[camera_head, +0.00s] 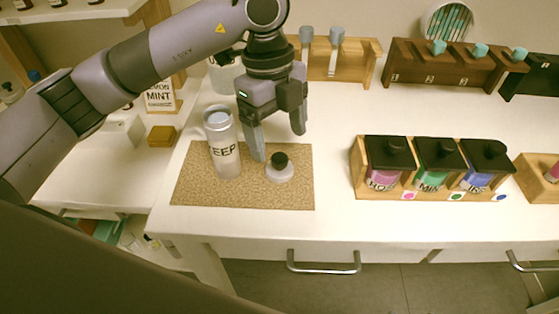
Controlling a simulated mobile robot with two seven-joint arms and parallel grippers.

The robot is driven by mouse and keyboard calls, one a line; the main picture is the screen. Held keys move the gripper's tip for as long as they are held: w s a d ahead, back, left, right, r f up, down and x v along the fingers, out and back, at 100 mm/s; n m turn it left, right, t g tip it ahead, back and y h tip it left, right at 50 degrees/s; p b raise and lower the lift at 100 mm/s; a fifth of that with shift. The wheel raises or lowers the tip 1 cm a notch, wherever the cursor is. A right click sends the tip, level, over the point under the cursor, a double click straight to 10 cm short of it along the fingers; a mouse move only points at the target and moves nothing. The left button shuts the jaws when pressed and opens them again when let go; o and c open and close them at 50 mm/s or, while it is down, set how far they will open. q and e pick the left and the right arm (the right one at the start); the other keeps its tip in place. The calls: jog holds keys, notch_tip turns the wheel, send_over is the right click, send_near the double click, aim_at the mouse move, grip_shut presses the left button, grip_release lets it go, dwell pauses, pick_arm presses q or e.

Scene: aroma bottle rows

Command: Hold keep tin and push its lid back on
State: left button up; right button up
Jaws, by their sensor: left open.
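The keep tin (224,148), a grey cylinder with "EEP" visible on its label, stands upright on a cork mat (196,192). Its top looks open. The lid (280,170), a pale disc with a dark knob, lies on the mat to the right of the tin. My left gripper (279,148) is open and points down, with its fingers above and around the lid's area. One finger comes down between the tin and the lid. I cannot tell whether it touches either. My right gripper is not in view.
A wooden rack of dark-lidded jars (414,167) stands to the right of the mat. Wooden holders with grey and teal-topped pieces (443,62) line the back. A small wooden block (163,136) lies at left. White table is clear between mat and rack.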

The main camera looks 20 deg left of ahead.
aim_at(279, 157)
pick_arm(q)
jog(key=f, duration=0.1)
jog(key=s+f, duration=0.1)
jog(key=f, duration=0.2)
jog(key=shift+s+d+f+p, duration=0.15)
jog(key=shift+d+p, duration=0.15)
jog(key=shift+p, duration=0.1)
jog(key=shift+f, duration=0.4)
jog(key=c, duration=1.1)
